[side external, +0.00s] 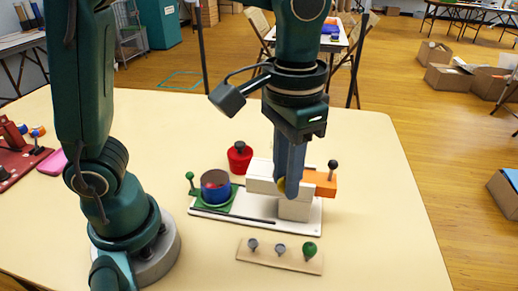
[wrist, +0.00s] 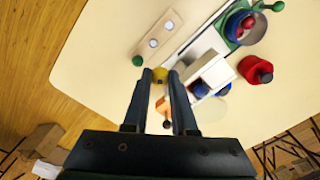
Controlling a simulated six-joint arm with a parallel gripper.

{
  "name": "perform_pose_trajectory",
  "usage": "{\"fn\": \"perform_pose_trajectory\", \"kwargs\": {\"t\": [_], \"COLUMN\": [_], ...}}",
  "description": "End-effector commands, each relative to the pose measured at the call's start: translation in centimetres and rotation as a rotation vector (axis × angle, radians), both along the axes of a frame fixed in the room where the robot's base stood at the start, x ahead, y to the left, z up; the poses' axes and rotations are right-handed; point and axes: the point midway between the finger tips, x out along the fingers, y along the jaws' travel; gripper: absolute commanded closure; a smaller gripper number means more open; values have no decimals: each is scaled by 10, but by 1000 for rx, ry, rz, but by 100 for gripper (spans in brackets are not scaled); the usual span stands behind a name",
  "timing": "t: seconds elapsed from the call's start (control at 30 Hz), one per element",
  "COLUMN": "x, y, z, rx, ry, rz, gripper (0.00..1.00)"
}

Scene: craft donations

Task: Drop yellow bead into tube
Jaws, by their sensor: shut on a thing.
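My gripper (side external: 290,190) points down and is shut on the yellow bead (side external: 281,185). In the wrist view the bead (wrist: 160,75) sits between the two fingertips (wrist: 159,79). The fingers stand at the white block (side external: 262,178) on the white base (side external: 232,213); whether they touch it I cannot tell. A round blue-walled container (side external: 215,190), which looks like the tube, stands upright left of my gripper on a green holder. In the wrist view, red pieces show inside this container (wrist: 232,27). The bead is apart from it.
An orange block (side external: 325,184) with a black knob is just right of the fingers. A red lidded pot (side external: 240,160) stands behind. A wooden strip (side external: 268,262) with knobs lies in front. The table's right side is clear.

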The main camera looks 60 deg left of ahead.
Motion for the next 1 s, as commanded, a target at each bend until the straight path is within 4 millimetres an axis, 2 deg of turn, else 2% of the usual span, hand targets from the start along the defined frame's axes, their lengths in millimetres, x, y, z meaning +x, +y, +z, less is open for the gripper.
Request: {"fn": "perform_pose_trajectory", "kwargs": {"t": [0.03, 0.2, 0.43, 0.67, 1.0], "x": [9, 28, 45, 52, 52], "y": [6, 31, 57, 70, 70], "z": [12, 46, 70, 70, 43], "rx": [-3, -2, 0, 1, 0], "ry": [-8, -5, 0, 3, 3], "rz": [47, 197, 324, 372, 372], "gripper": [100, 100, 100, 100, 100]}}
